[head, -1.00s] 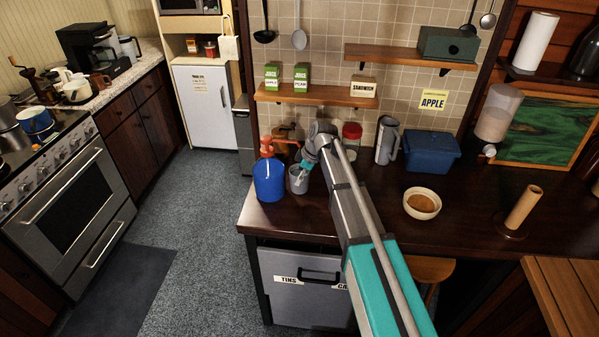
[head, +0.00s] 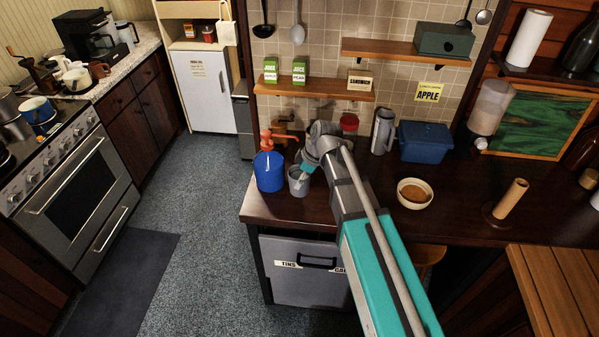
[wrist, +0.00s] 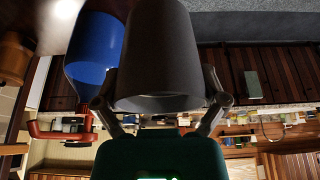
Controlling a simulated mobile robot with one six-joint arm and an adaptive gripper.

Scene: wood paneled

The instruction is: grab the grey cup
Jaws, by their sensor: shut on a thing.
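The grey cup (head: 298,182) is upright near the left end of the dark counter, just right of the blue bottle with the red pump. My gripper (head: 308,167) reaches it from the right and is shut on it. In the wrist view the grey cup (wrist: 157,55) fills the upper middle, with a finger of my gripper (wrist: 160,98) against each side. I cannot tell whether its base touches the counter.
The blue bottle (head: 268,172) stands close to the cup's left. A red-lidded jar (head: 349,124), a grey pitcher (head: 383,131) and a blue bin (head: 425,142) stand behind. A bowl (head: 414,193) sits to the right. A shelf (head: 315,88) hangs above.

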